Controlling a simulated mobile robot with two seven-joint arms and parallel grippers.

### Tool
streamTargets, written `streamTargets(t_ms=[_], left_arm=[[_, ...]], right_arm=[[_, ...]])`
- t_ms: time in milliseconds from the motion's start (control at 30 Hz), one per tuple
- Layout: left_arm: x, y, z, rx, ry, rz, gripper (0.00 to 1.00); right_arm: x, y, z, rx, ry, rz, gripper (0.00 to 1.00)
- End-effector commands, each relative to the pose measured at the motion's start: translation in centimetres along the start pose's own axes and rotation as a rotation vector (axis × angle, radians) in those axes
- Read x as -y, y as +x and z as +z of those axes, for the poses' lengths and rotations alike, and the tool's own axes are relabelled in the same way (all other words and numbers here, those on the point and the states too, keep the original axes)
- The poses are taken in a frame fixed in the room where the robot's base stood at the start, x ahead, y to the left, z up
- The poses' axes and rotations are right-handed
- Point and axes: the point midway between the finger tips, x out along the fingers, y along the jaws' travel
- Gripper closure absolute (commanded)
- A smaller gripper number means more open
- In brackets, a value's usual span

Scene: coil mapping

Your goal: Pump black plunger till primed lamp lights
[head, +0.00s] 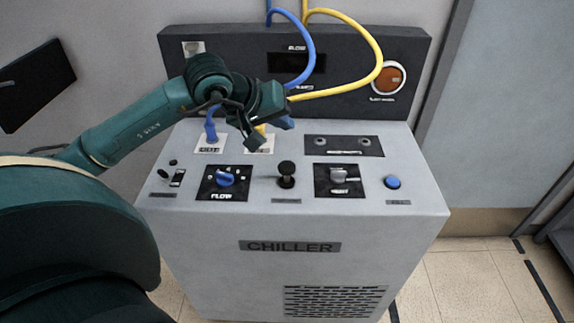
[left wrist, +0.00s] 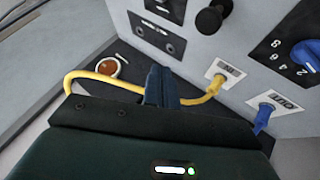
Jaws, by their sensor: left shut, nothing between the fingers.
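The black plunger (head: 286,170) stands upright on the grey top of the chiller (head: 250,195), between two dial plates. It also shows at the top of the left wrist view (left wrist: 209,20). My left gripper (head: 287,123) is shut and empty, above the back of the panel near the hose sockets, behind and above the plunger and apart from it. Its closed fingers (left wrist: 160,86) show in the left wrist view. A dark plate (head: 344,146) holds two small round grey fittings, neither visibly lit. I cannot read which is the primed lamp. My right gripper is out of view.
A blue hose (head: 312,45) and a yellow hose (head: 374,48) arch close to my gripper. A blue flow knob (head: 226,179), a grey knob (head: 338,175) and a blue button (head: 392,182) flank the plunger. A round orange-red button or lamp (head: 389,77) sits on the back panel.

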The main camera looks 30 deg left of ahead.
Motion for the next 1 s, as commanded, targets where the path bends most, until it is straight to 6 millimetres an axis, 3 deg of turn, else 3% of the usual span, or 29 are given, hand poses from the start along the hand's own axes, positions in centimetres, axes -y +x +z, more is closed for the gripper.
streamTargets(t_ms=[500, 1000], left_arm=[[3.7, 5.2, 3.8, 0.000, 0.000, 0.000, 1.00], [4.1, 5.7, 4.2, 0.001, -0.002, 0.001, 1.00]], right_arm=[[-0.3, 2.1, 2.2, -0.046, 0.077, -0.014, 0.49], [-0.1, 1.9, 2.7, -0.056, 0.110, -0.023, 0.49]])
